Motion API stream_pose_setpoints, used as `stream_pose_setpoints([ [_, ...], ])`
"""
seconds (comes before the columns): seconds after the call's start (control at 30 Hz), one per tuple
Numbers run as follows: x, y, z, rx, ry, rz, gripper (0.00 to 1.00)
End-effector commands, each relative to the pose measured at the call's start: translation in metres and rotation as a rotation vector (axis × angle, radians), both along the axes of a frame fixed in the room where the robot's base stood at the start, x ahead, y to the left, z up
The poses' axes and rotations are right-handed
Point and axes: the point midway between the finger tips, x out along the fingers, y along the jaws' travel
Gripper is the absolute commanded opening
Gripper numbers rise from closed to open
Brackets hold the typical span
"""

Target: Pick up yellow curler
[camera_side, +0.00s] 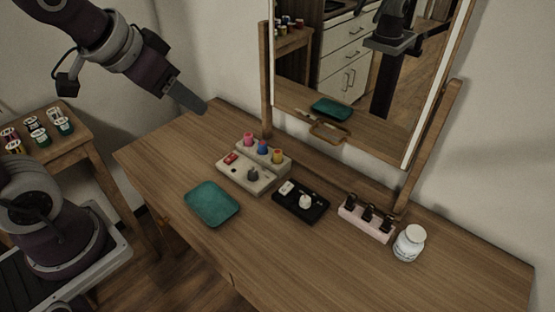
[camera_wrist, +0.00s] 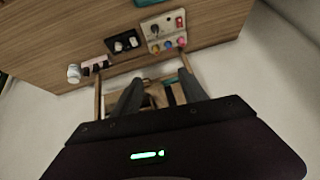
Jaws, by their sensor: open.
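The yellow curler (camera_side: 278,156) stands upright at the right end of a row with a blue curler (camera_side: 263,147) and a pink curler (camera_side: 249,139). They sit on the back edge of a beige holder (camera_side: 240,177) on the wooden table. In the wrist view the yellow curler (camera_wrist: 155,48) is a small spot at the left of the row. My gripper (camera_side: 198,107) is high above the table's back left corner, left of the holder and well apart from it. In the wrist view my gripper (camera_wrist: 163,85) has its two fingers spread, with nothing between them.
A mirror (camera_side: 360,75) in a wooden frame stands behind the holder. A black tray (camera_side: 301,211) with white items, a pink rack (camera_side: 366,226) and a white jar (camera_side: 409,243) stand to the right. A teal cloth or pad (camera_side: 212,203) lies in front. The front right table is clear.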

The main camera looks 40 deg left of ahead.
Motion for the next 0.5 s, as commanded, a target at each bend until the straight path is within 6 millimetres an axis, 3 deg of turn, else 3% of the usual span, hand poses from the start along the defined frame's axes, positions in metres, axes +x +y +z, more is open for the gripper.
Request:
stream_pose_setpoints([
  [0.1,0.082,0.023,-0.039,0.056,-0.065,-0.041,0.50],
  [0.23,0.154,0.038,-0.099,0.077,-0.170,-0.123,0.50],
  [0.3,0.179,0.041,-0.139,0.062,-0.232,-0.168,0.50],
  [0.37,0.192,0.041,-0.174,0.035,-0.287,-0.201,0.50],
  [0.5,0.194,0.034,-0.241,-0.057,-0.418,-0.238,0.50],
])
